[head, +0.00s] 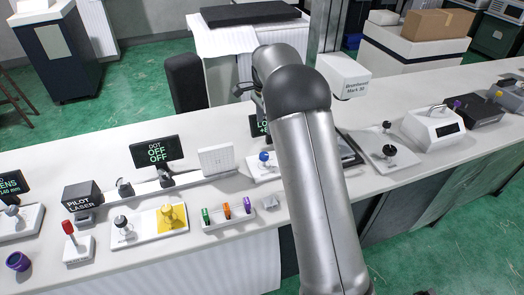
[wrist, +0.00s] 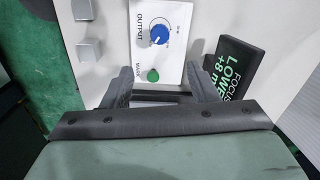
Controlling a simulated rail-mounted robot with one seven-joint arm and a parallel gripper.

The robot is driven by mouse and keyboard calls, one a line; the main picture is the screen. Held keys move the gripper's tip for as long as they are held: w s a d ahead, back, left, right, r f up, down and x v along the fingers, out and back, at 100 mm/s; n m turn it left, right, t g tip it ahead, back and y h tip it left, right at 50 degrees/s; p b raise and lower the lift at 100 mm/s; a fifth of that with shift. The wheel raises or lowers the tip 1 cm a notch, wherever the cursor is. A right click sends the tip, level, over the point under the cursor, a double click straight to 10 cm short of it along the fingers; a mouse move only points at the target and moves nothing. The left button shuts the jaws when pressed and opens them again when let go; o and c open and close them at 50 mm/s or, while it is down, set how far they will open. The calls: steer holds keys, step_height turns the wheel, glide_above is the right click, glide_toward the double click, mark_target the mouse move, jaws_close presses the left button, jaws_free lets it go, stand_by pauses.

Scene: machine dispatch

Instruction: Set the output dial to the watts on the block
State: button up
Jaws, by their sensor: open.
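The output dial (wrist: 159,34) is a blue knob with a white mark on a white panel (wrist: 178,65) labelled OUTPUT. The blue knob also shows in the head view (head: 264,157), just left of my arm. My gripper (wrist: 162,82) is open and empty, its dark fingers apart below the dial and not touching it.
A green MARK button (wrist: 153,75) sits below the dial, between my fingers. A dark FOCUS display (wrist: 228,68) reading LOWER +8 stands close on the right. A rack of coloured pieces (head: 228,215), a pilot laser box (head: 82,196) and a DOT OFF display (head: 156,151) are left on the counter.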

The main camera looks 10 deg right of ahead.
mark_target(265, 154)
step_height(265, 154, down, 14)
steer(key=p, duration=0.2)
steer(key=shift+p, duration=0.35)
steer(key=c, duration=1)
